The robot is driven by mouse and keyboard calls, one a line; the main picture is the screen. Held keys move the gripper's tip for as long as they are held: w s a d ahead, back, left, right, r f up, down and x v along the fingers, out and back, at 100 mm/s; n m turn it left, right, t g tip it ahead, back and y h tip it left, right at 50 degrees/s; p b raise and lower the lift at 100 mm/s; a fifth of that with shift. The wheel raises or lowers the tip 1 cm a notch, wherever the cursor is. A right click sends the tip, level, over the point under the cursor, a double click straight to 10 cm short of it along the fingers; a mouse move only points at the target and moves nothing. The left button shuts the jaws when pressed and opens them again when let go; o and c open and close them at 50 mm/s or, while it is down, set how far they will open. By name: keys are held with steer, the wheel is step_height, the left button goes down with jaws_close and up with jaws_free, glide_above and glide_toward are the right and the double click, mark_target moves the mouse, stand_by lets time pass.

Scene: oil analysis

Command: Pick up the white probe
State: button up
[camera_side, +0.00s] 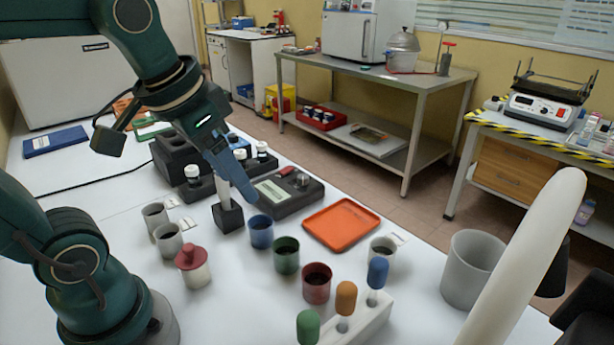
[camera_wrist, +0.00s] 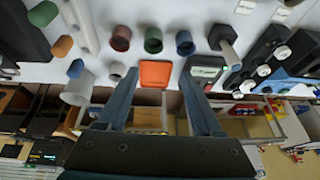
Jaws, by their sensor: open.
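The white probe (camera_wrist: 231,58) appears to be the pale rod standing in a small black block (camera_side: 229,218). In the wrist view the rod lies to the right of my right finger, outside the gap between the fingers. My gripper (camera_wrist: 158,76) is open and empty there, with the orange tray (camera_wrist: 155,74) showing between the fingertips. I cannot tell in the side view whether a finger touches the rod.
Blue (camera_side: 260,232), green (camera_side: 286,255) and red (camera_side: 316,283) cups stand near the orange tray (camera_side: 341,223). A dark instrument (camera_side: 284,193) and white-capped bottles (camera_side: 262,153) stand behind the block. A dropper rack (camera_side: 371,318), a grey beaker (camera_side: 472,270) and a large pale post (camera_side: 530,260) are at the right.

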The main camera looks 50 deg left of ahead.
steer(key=w+a+f+n+g, duration=0.25)
steer(key=w+a, duration=0.35)
steer(key=a, duration=0.3)
steer(key=n+g, duration=0.2)
glide_above(222, 182)
steer(key=w+d, duration=0.1)
steer(key=w, duration=0.1)
steer(key=f, duration=0.2)
steer(key=shift+s+a+f+n+h, duration=0.15)
steer(key=shift+s+a+f, duration=0.2)
steer(key=shift+a+f, duration=0.25)
steer(key=shift+s+a+f+n+h, duration=0.15)
steer(key=shift+s+a+f, duration=0.2)
steer(key=shift+a+f, duration=0.2)
steer(key=shift+f, duration=2.4)
jaws_close()
